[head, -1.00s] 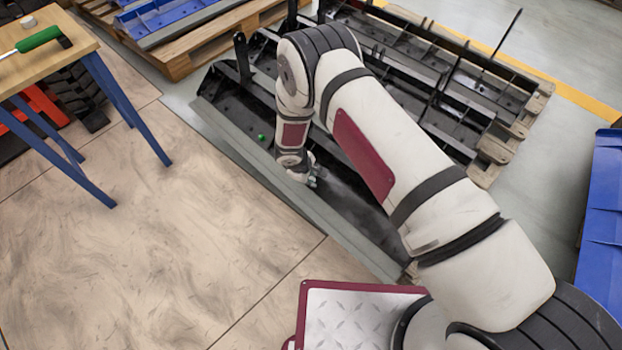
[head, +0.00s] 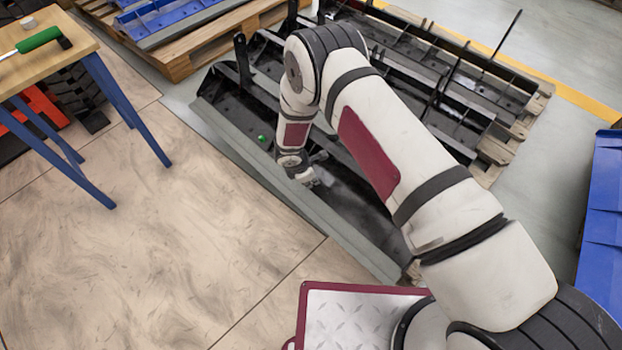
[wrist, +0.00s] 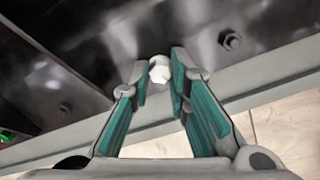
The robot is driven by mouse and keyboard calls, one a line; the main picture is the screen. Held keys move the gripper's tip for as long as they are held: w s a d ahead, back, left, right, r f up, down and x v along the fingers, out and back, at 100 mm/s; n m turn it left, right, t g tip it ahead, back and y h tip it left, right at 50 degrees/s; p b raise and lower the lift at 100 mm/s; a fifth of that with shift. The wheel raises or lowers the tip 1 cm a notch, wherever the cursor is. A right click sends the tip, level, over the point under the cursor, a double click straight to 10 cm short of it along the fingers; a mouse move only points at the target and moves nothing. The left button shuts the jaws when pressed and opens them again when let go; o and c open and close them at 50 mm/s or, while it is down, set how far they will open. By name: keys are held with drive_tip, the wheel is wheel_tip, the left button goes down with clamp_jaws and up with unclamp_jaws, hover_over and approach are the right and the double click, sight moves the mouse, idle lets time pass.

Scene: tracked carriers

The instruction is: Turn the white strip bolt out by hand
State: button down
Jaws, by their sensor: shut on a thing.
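The white strip bolt (wrist: 160,75) shows its pale hex head in the middle of the wrist view, against the black carrier (wrist: 270,20). My gripper (wrist: 160,70) has its green-padded fingers on either side of the head and is shut on it. The lower part of the bolt is hidden. In the head view my gripper (head: 313,181) is low inside the front black carrier (head: 352,207), near its grey front edge. The bolt cannot be made out there.
A green bolt (head: 261,138) sits on the carrier left of my gripper. A dark bolt (wrist: 230,41) shows beyond the fingers. More black carriers lie behind on a wooden pallet (head: 497,150). A table (head: 75,45) with a green-handled tool (head: 38,40) stands left.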

drive_tip(key=shift+n, duration=0.3)
drive_tip(key=n, duration=0.4)
drive_tip(key=shift+n, duration=0.4)
drive_tip(key=n, duration=0.5)
drive_tip(key=c, duration=1.6)
unclamp_jaws()
drive_tip(key=shift+f, duration=0.1)
drive_tip(key=shift+c, duration=0.2)
